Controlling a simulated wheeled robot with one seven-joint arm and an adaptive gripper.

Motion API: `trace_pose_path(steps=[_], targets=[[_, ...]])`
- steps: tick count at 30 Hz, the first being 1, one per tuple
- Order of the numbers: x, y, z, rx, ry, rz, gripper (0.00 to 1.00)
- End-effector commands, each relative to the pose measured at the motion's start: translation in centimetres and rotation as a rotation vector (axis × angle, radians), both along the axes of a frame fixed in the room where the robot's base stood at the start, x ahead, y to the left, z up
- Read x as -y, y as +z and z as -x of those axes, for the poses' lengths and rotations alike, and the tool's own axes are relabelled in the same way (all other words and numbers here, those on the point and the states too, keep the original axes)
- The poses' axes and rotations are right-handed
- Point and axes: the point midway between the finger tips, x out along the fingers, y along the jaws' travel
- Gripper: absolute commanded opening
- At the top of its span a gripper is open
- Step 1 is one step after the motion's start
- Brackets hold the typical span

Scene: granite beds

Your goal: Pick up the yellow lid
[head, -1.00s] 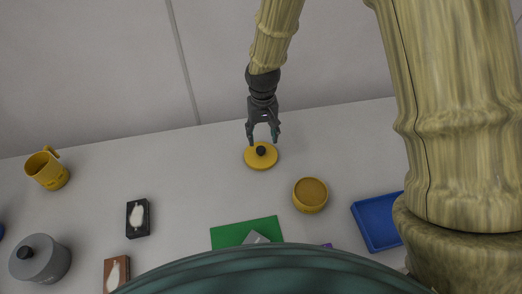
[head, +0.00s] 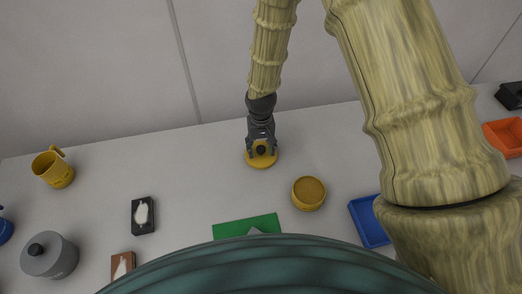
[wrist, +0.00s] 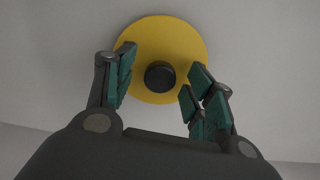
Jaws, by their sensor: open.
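The yellow lid (head: 262,162) is a flat round disc with a black knob, lying on the pale table near its back edge. In the wrist view the lid (wrist: 167,45) shows at the top centre, its knob (wrist: 160,75) between and slightly beyond my fingertips. My gripper (head: 261,148) is over the lid in the head view. Its two green-padded fingers (wrist: 157,72) are open on either side of the knob, with a gap visible on both sides. The gripper covers part of the lid in the head view.
A yellow bowl (head: 308,193) stands right of the lid, with a blue tray (head: 368,222) beyond. A green mat (head: 232,229) lies in front, partly hidden. A yellow mug (head: 53,170), a grey lidded pot (head: 50,258) and a black box (head: 142,215) are at left. Table around the lid is clear.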

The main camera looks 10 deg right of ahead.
Motion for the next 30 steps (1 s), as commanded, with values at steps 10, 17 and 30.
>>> trace_pose_path(steps=[10, 17, 30], targets=[[0.01, -0.94, 0.02, 0.000, 0.001, 0.000, 0.54], [0.01, -0.93, 0.03, 0.000, 0.001, 0.000, 0.30], [0.01, -0.92, 0.05, -0.001, 0.001, 0.000, 0.07]])
